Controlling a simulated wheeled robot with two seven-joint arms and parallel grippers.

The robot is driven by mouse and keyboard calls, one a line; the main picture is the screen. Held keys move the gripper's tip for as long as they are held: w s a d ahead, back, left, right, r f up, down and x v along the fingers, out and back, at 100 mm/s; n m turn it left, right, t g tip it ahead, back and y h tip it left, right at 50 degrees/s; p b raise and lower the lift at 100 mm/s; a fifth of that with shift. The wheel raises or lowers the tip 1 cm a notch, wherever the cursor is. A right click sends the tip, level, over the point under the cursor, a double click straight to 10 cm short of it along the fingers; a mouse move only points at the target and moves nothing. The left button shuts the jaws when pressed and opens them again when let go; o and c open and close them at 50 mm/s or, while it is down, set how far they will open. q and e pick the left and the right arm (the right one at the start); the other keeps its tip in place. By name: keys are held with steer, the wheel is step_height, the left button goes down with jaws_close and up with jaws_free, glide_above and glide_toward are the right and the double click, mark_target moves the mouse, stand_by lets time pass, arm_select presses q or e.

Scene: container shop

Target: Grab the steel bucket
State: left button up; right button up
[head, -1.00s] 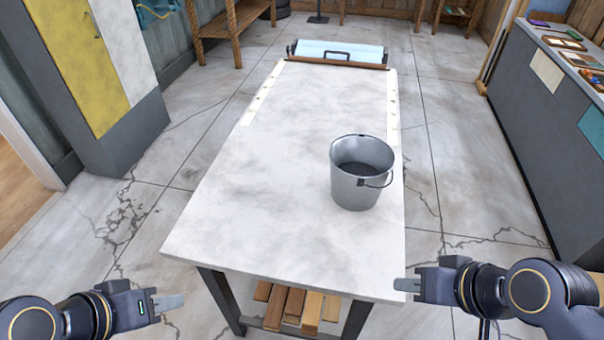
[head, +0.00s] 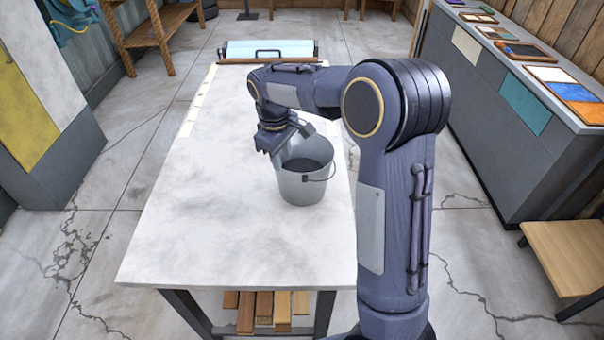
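The steel bucket (head: 303,187) stands upright on the pale worktable (head: 200,225), near its right side. Its wire handle hangs against its right side. My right arm reaches over the table from the right, and my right gripper (head: 291,148) points down at the bucket's upper left rim. The gripper's body covers part of that rim. The fingertips are partly hidden, so I cannot tell whether they are closed on the rim or apart around it. My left gripper is out of view.
A clamp-like fixture with a black handle (head: 268,51) sits at the table's far end. A grey counter (head: 480,110) with colour samples stands to the right, and a wooden stool (head: 570,255) at the lower right. The table's left and front are clear.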

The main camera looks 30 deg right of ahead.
mark_target(286, 171)
steer(key=f, duration=0.4)
steer(key=d+f, duration=0.1)
steer(key=f, duration=0.1)
steer(key=shift+s+f+p, duration=0.2)
steer(key=shift+f+p, duration=0.2)
jaws_close()
steer(key=shift+r, duration=0.1)
stand_by(0.9)
